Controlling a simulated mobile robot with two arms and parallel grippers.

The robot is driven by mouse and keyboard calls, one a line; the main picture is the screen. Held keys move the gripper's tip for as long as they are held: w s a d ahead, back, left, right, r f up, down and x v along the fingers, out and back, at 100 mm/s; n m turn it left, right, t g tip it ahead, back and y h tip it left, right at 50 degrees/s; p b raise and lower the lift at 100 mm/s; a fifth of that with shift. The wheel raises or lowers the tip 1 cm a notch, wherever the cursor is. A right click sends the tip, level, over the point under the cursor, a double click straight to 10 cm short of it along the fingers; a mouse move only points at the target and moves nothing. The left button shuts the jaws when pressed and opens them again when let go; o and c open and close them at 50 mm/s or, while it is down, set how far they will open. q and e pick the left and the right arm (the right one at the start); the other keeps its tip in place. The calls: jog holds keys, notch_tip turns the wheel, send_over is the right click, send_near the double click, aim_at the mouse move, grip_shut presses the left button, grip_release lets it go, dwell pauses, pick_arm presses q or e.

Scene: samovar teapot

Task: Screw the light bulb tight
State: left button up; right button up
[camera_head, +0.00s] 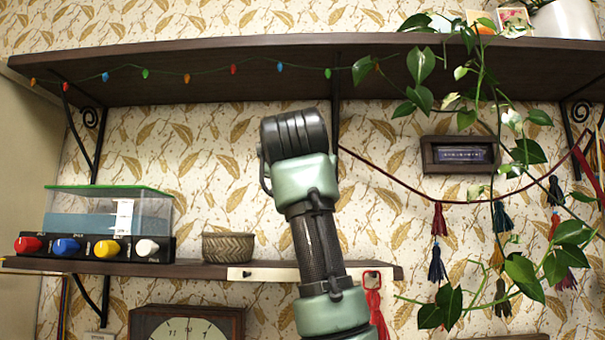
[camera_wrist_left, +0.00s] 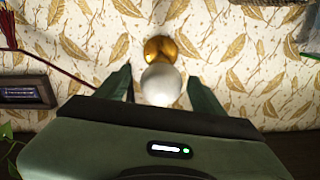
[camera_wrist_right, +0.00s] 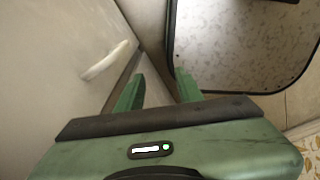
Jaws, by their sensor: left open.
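The light bulb (camera_wrist_left: 161,85) is round and white and shows in the left wrist view. Its brass-coloured socket (camera_wrist_left: 160,47) is on the leaf-patterned wall behind it. My left gripper (camera_wrist_left: 159,73) is open, with one green finger on each side of the bulb. I cannot tell whether the fingers touch it. The bulb does not show in the head view, where one of my arms rises through the middle. My right gripper (camera_wrist_right: 159,73) is open and empty in the right wrist view, away from the bulb.
A dark upper shelf (camera_head: 230,70) with coloured lights spans the wall. A lower shelf (camera_head: 190,268) holds a plastic box (camera_head: 110,212), coloured knobs and a woven basket (camera_head: 228,247). A plant (camera_head: 520,270) hangs at right. A pale handle (camera_wrist_right: 107,60) is near my right gripper.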

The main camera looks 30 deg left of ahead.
pick_arm(q)
jog(key=shift+r, duration=0.1)
jog(key=shift+s, duration=0.15)
jog(key=c, duration=1.3)
jog(key=shift+c, duration=0.3)
pick_arm(e)
jog(key=shift+w+a, duration=0.2)
jog(key=shift+w, duration=0.35)
